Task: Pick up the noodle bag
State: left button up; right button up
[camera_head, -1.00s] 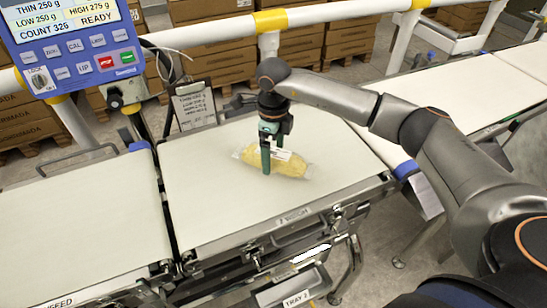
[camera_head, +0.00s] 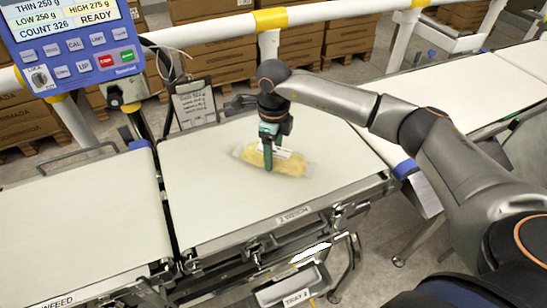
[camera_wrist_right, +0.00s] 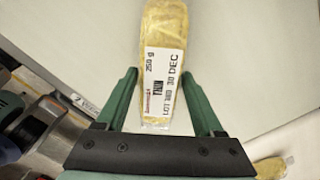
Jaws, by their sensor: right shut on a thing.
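The noodle bag (camera_head: 291,165) is a clear pack of yellow noodles with a white label. It lies on the weigh belt in the head view, with no clear gap beneath it. My right gripper (camera_head: 268,168) points down over the bag and is shut on it around its middle. In the right wrist view the bag (camera_wrist_right: 164,28) extends up from between the two green fingers (camera_wrist_right: 159,77), its label reading 250 g and 30 DEC. My left gripper is not in view.
The pale weigh belt (camera_head: 215,210) is otherwise bare. The infeed belt (camera_head: 75,225) lies left across a dark gap; another belt (camera_head: 455,95) lies right. A blue display (camera_head: 75,45) stands upper left, a clipboard (camera_head: 195,104) behind. Another yellow pack (camera_wrist_right: 270,168) shows partly at lower right.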

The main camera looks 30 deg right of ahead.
grip_shut()
jog(key=shift+r, duration=0.1)
